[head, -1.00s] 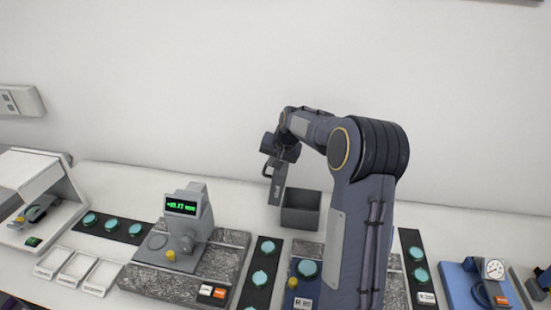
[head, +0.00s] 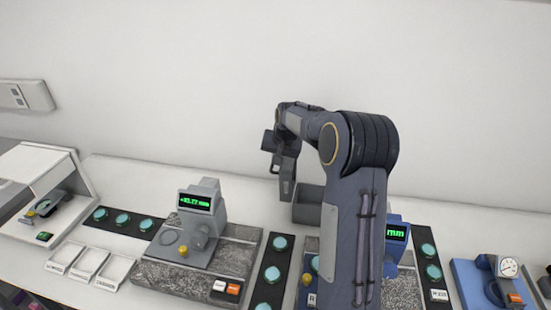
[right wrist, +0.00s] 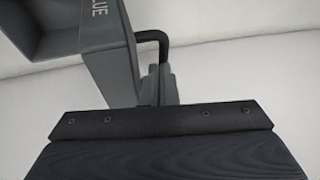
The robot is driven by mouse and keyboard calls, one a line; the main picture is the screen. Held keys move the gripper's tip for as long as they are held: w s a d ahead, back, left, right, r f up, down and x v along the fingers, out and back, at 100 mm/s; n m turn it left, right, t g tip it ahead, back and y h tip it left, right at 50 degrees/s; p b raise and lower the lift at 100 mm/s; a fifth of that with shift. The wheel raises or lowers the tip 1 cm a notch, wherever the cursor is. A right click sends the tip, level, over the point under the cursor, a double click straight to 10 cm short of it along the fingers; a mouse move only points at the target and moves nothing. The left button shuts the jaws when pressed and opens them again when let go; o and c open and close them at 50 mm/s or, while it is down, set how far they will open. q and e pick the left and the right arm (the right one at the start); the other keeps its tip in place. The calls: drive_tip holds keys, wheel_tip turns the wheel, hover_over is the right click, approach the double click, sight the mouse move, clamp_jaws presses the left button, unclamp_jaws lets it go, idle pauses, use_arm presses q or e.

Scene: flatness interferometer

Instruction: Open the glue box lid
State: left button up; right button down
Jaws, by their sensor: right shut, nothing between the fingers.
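The glue box (head: 306,213) is a small grey box at the back of the bench, partly behind my right arm in the head view. Its lid (head: 288,180) stands up steeply at the box's left side, and the box's dark inside shows. In the right wrist view the lid (right wrist: 108,60) carries part of the word GLUE and a black bent handle (right wrist: 153,37); the open box shows at upper left. My right gripper (right wrist: 162,88) is shut and empty, close beside the handle; I cannot tell whether they touch. My left gripper is in neither view.
A grey gauge (head: 200,215) with a green display stands on a stone plate (head: 160,276) at left. A blue gauge (head: 397,240) is partly behind my arm. White trays (head: 89,264) and dark strips with teal discs (head: 271,270) lie on the bench.

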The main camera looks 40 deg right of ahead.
drive_tip(key=p+v, duration=0.1)
drive_tip(key=v, duration=0.8)
drive_tip(key=shift+w+a, duration=0.1)
drive_tip(key=shift+w, duration=0.05)
drive_tip(key=shift+s+r, duration=0.35)
drive_tip(key=shift+r, duration=0.15)
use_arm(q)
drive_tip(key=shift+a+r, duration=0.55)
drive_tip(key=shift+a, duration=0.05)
